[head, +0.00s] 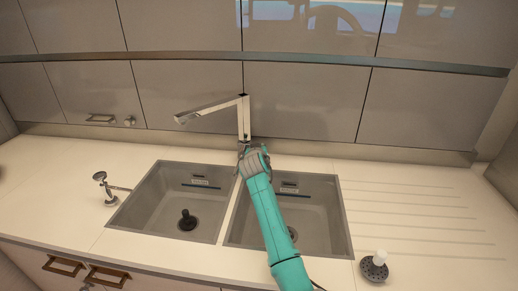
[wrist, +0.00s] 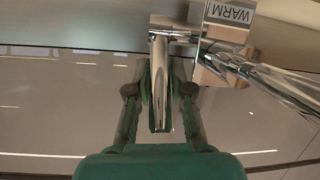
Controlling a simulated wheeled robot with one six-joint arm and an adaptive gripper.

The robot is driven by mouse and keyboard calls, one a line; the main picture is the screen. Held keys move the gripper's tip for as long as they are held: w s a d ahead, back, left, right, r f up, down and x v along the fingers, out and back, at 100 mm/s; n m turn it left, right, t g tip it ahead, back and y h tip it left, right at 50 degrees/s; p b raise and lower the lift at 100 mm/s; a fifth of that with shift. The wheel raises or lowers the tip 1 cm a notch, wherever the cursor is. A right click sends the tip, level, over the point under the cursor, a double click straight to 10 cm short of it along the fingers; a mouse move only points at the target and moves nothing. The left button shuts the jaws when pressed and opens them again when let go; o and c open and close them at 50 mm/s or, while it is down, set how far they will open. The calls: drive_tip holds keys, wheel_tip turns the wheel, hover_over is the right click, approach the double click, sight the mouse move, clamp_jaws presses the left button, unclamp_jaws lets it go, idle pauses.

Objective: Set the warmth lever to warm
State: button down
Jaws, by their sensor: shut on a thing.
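The chrome tap (head: 243,112) stands behind the divider between two sinks, its spout reaching to the left. In the wrist view a white label reading WARM (wrist: 232,12) sits beside the tap's body. The warmth lever (wrist: 159,62) is a chrome bar between my fingers. My gripper (wrist: 160,90) is shut on this lever, one finger on each side. In the head view my gripper (head: 248,151) is at the foot of the tap and hides the lever there.
The left sink (head: 160,202) holds a dark plunger-like thing (head: 187,220). My arm crosses the right sink (head: 318,215). A small chrome fixture (head: 104,188) stands left of the sinks. A white-handled brush (head: 378,264) lies at front right. The ribbed drainer (head: 430,215) is clear.

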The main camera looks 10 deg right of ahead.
drive_tip(key=shift+f, duration=0.1)
idle(0.3)
drive_tip(key=c, duration=1.3)
unclamp_jaws()
drive_tip(key=shift+s, duration=0.15)
drive_tip(key=v, duration=1.1)
drive_tip(key=shift+s+a, duration=0.15)
drive_tip(key=shift+s, duration=0.25)
